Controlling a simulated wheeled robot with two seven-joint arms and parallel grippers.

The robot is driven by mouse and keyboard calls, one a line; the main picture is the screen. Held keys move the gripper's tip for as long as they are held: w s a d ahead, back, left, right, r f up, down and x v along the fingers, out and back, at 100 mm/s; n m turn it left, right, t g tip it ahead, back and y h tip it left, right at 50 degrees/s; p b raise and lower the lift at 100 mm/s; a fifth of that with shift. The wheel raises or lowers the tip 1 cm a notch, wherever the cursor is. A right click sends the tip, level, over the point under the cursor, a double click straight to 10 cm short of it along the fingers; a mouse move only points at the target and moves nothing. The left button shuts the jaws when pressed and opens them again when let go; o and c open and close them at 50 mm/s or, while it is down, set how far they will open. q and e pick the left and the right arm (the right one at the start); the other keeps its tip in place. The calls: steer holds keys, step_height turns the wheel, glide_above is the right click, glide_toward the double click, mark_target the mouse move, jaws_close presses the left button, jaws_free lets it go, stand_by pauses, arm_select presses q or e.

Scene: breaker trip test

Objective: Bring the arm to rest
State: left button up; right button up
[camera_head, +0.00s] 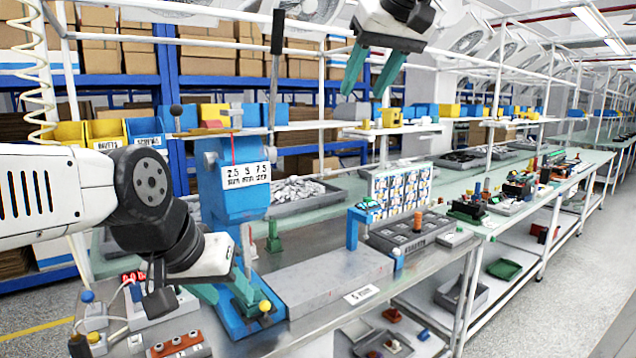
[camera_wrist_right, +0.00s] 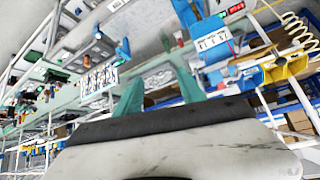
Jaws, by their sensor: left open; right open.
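My left arm reaches in from the left in the head view. Its gripper (camera_head: 228,296), with teal fingers, is open low at the foot of a blue test stand (camera_head: 232,185). The fingers partly overlap the stand's base, and I cannot tell whether they touch it. My right gripper (camera_head: 371,75) hangs high above the bench at the top centre, fingers pointing down, open and empty. In the right wrist view its two teal fingers (camera_wrist_right: 157,75) are spread with nothing between them. The blue stand also shows there (camera_wrist_right: 212,40).
A grey block (camera_head: 325,280) lies right of the stand on the bench. A dark fixture tray (camera_head: 410,235) and a panel of printed cards (camera_head: 400,187) stand further right. A red-display box (camera_head: 150,300) and a red terminal strip (camera_head: 178,343) sit at the front left. White frame posts rise along the bench.

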steer(key=s+d+f+m, duration=0.1)
steer(key=s+f, duration=0.3)
steer(key=f, duration=0.6)
steer(key=s+d+f+m+g, duration=0.1)
steer(key=s+d+f, duration=0.2)
steer(key=f, duration=0.7)
steer(key=s+d+f+m+h, duration=0.1)
steer(key=s+d+f, duration=0.1)
steer(key=s+f, duration=0.5)
step_height(320, 180, down, 4)
steer(key=shift+f+g, duration=0.1)
steer(key=shift+g, duration=0.2)
